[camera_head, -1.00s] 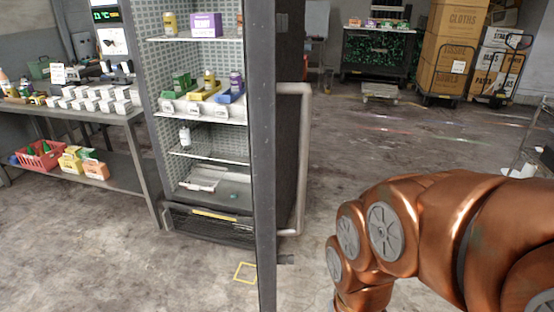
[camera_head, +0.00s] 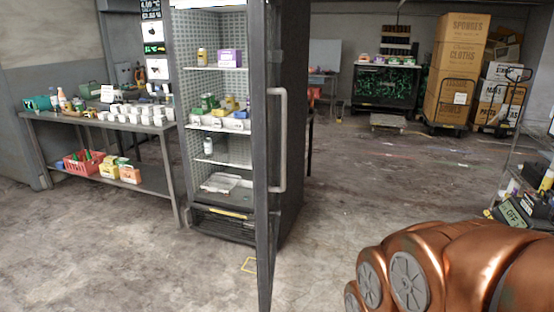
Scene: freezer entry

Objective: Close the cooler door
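The upright cooler (camera_head: 222,226) stands left of centre with its front open. Its dark door (camera_head: 262,215) stands open toward me and shows almost edge-on, at the right side of the opening. A grey bar handle (camera_head: 283,140) sticks out on the right side of the door. Shelves inside hold a purple box (camera_head: 229,58), a yellow bottle, small green and yellow boxes, a white bottle and a clear tray (camera_head: 220,182). My copper arm shows at the bottom right, apart from the door. My gripper is out of view.
A grey table (camera_head: 95,122) with white boxes and a lower shelf with baskets stands left of the cooler. Cartons on trolleys (camera_head: 447,125) stand at the back right. A rack (camera_head: 520,180) is at the right edge. The floor right of the door is clear.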

